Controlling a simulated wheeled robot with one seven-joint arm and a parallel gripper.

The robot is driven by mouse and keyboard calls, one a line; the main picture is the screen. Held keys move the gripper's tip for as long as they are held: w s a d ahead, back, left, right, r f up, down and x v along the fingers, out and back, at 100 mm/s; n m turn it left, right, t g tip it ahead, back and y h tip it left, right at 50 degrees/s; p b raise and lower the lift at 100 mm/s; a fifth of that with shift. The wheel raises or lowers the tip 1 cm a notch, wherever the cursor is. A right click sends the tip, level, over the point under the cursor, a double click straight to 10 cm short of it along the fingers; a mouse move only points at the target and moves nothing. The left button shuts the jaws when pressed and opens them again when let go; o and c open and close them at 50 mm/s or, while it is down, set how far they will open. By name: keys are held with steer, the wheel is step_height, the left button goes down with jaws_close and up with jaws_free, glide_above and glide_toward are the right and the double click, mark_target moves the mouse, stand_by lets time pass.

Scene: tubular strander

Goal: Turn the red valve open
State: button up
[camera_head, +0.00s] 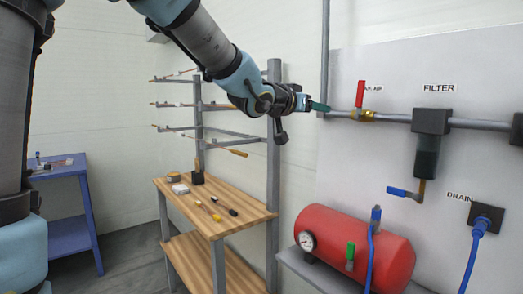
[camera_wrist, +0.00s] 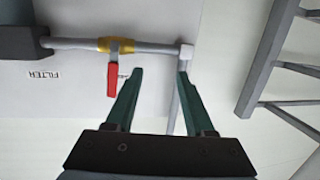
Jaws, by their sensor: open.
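The red valve handle (camera_head: 360,94) stands upright on a brass fitting (camera_head: 361,115) in the grey pipe at the wall panel. It also shows in the wrist view (camera_wrist: 113,79), where the picture is upside down and the handle hangs below the yellow fitting (camera_wrist: 115,45). My gripper (camera_head: 322,107) is to the left of the handle in the head view. In the wrist view my gripper (camera_wrist: 160,72) is open and empty, its green fingers apart. The handle is outside the fingers, just left of the left fingertip. I cannot tell whether they touch.
A black filter (camera_head: 429,150) hangs from the pipe to the right, with a blue drain lever (camera_head: 402,192). A red tank (camera_head: 355,245) with a gauge is below. A wooden workbench (camera_head: 225,212) and a grey rack (camera_head: 273,150) stand left.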

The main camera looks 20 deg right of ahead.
mark_target(359, 101)
steer(key=w+a+f+n+t+y+b, duration=0.1)
steer(key=w+a+f+y, duration=0.4)
steer(key=a+f, duration=0.5)
steer(key=shift+w+a+f+n+t, duration=0.35)
steer(key=shift+w+a+n+t, duration=0.3)
steer(key=shift+w+n, duration=0.5)
